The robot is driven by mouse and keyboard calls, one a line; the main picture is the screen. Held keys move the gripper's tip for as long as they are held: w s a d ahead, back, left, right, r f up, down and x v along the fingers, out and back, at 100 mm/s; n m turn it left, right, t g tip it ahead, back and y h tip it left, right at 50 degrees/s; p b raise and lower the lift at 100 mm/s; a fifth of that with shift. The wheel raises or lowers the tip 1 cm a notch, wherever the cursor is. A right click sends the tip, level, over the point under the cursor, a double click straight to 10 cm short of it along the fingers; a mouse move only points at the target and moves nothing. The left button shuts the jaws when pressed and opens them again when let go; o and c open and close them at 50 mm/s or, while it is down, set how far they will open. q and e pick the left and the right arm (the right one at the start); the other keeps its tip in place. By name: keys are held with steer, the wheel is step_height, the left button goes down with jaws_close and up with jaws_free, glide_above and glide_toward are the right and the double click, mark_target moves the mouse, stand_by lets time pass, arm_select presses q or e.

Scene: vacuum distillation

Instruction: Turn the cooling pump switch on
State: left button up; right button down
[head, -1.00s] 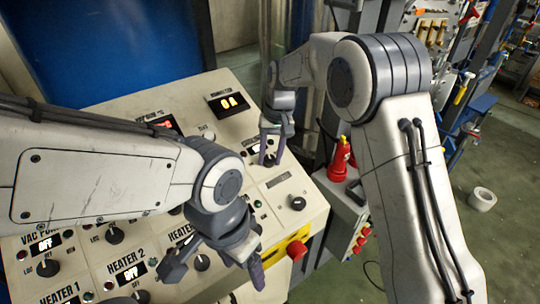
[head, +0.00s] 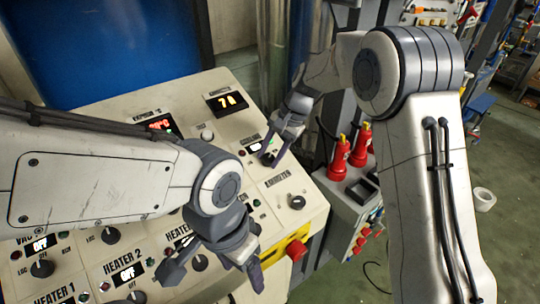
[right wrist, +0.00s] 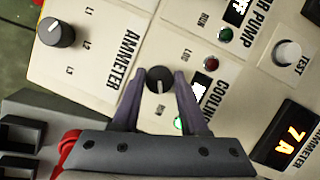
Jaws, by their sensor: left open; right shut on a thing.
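The cooling pump switch is a black round knob (right wrist: 159,80) on the sloped cream panel. In the right wrist view it sits between the fingertips of my right gripper (right wrist: 158,76), which is shut on it. A green lamp beside it is lit, and its small display (right wrist: 198,92) is washed out white. In the head view my right gripper (head: 272,158) reaches down to the panel and its fingers hide most of the knob. My left gripper (head: 212,272) is open and empty above the panel's lower part, near the heater knobs.
The ammeter display (head: 227,101) reads 7 A. The ammeter selector knob (head: 297,202) is right of my right gripper. A red button (head: 297,250) on yellow is at the front edge. Two red plugs (head: 340,160) stand on a grey box at right.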

steer(key=shift+w+r, duration=0.1)
steer(key=shift+d, duration=0.1)
stand_by(0.3)
steer(key=shift+c, duration=2.1)
jaws_free()
steer(key=p+v, duration=0.5)
steer(key=v, duration=0.5)
steer(key=shift+r, duration=0.15)
steer(key=shift+d, duration=0.1)
